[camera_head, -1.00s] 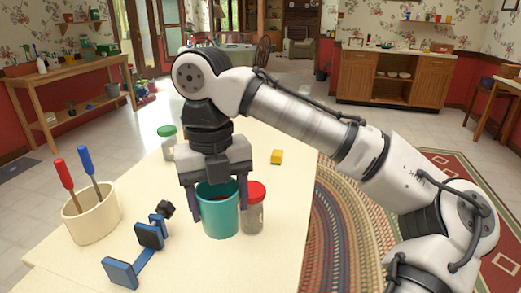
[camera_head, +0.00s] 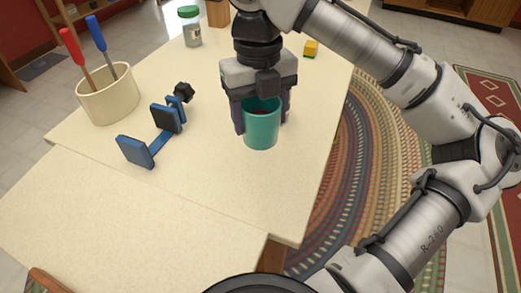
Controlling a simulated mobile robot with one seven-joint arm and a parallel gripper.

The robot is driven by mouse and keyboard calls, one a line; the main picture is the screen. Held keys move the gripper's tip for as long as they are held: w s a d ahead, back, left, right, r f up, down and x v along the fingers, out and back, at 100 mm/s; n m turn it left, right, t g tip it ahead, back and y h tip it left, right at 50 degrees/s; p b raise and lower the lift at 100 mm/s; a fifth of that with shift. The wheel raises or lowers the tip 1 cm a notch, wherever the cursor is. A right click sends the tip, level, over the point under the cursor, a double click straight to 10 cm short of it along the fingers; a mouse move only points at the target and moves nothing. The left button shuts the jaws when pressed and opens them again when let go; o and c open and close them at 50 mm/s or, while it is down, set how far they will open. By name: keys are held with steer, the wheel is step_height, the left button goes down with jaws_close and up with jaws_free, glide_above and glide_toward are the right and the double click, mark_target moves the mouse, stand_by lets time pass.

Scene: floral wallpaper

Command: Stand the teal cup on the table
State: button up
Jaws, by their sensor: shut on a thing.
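The teal cup (camera_head: 262,131) is upright near the right side of the cream table (camera_head: 200,190).
A blue clamp-like tool (camera_head: 160,131) lies left of the cup. A cream crock (camera_head: 108,98) with red- and blue-handled tools stands farther left. A green-lidded jar (camera_head: 192,29) and a yellow block (camera_head: 311,48) are behind. The table's front is clear.

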step_height(320, 180, down, 9)
steer(key=shift+r+b, duration=0.1)
steer(key=shift+b, duration=0.4)
steer(key=o, duration=1.1)
steer(key=shift+f, duration=0.2)
steer(key=r, duration=0.4)
steer(key=r+p, duration=0.1)
steer(key=r, duration=0.3)
steer(key=r+p, duration=0.1)
steer(key=r, duration=0.3)
steer(key=shift+w+a+r, duration=0.15)
steer(key=shift+w, duration=0.25)
